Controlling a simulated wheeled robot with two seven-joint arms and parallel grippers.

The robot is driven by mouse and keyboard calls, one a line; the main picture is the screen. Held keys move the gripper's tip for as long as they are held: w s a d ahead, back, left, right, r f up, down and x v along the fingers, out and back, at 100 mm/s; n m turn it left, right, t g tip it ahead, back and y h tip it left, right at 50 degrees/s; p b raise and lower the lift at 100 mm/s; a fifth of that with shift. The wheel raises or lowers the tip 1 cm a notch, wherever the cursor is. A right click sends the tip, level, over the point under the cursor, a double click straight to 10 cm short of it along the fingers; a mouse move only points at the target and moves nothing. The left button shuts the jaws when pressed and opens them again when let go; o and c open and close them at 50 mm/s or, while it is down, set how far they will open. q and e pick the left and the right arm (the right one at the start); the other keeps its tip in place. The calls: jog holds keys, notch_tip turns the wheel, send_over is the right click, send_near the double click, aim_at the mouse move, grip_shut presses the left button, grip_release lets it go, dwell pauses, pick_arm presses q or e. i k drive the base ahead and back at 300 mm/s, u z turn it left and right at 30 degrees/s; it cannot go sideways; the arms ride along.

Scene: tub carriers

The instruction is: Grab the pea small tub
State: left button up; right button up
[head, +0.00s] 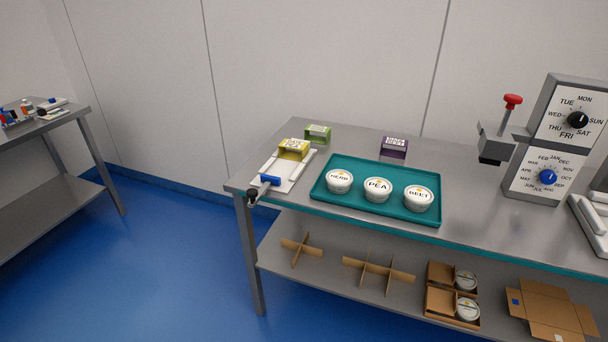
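The pea small tub (377,189) is a white round tub with a lid labelled PEA. It stands upright in the middle of a teal tray (343,164) on the steel table. A similar tub labelled HEMP (339,181) stands to its left, and one labelled BEET (418,198) to its right. The three tubs stand apart from one another. Neither of my grippers shows in the head view.
A white board with a blue handle (271,181) and a yellow box (293,149) lies left of the tray. Green (318,133) and purple (395,147) boxes stand behind. A dial machine (546,155) stands at right. The lower shelf (328,278) holds cardboard pieces and more tubs.

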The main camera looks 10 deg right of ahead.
aim_at(377, 189)
jog(key=u, duration=0.3)
jog(key=i, duration=0.85)
jog(key=z, duration=0.7)
jog(key=i, duration=0.65)
jog(key=z, duration=0.65)
